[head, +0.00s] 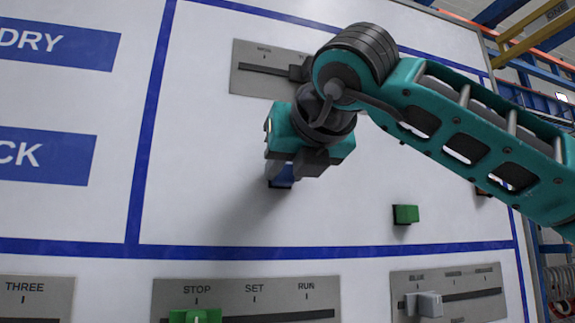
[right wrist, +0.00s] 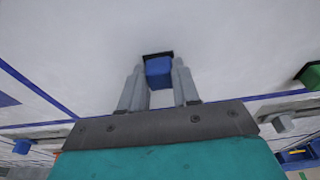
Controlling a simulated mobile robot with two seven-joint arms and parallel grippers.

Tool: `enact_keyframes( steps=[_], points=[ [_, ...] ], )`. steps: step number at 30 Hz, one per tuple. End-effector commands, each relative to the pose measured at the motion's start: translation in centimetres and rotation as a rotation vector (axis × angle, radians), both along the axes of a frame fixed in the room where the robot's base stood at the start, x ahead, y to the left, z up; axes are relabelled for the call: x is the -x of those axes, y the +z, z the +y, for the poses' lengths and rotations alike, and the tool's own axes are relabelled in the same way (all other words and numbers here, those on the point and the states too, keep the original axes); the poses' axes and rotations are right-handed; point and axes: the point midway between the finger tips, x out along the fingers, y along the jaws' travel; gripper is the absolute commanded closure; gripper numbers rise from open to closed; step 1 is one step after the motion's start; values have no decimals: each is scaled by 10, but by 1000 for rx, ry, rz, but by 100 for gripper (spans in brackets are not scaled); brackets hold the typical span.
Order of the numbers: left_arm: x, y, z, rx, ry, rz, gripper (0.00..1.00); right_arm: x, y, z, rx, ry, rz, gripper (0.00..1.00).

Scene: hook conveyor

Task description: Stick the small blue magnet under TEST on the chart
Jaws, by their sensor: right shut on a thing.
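The small blue magnet (head: 281,181) is on or close against the white chart (head: 220,205), partly hidden by my gripper. In the right wrist view the blue magnet (right wrist: 158,70) is between the fingers, with a dark shadow at its upper edge. I cannot tell whether it touches the chart. My right gripper (right wrist: 158,84) is shut on it, facing the chart. Two blue header labels show at the left, ending in "DRY" (head: 60,45) and "CK" (head: 45,157). No label reading TEST shows. My left gripper is not in view.
A green magnet (head: 405,214) sits to the right, and an orange one is mostly hidden behind my arm. Grey slider panels lie above (head: 250,83) and below, one marked STOP, SET, RUN (head: 250,293). Blue lines divide the chart. The space left of the gripper is bare.

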Motion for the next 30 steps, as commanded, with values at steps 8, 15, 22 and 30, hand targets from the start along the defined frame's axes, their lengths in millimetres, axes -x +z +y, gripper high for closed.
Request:
enact_keyframes(
  steps=[8,15,22,30],
  points=[
    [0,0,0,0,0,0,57,0,0,0,0,0,-1,94],
    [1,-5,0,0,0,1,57,5,-1,-2,-2,0,-2,94],
    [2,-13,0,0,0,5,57,14,-1,-4,-1,1,-1,94],
    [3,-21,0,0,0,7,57,24,-1,-8,-1,0,-2,94]
  ],
)
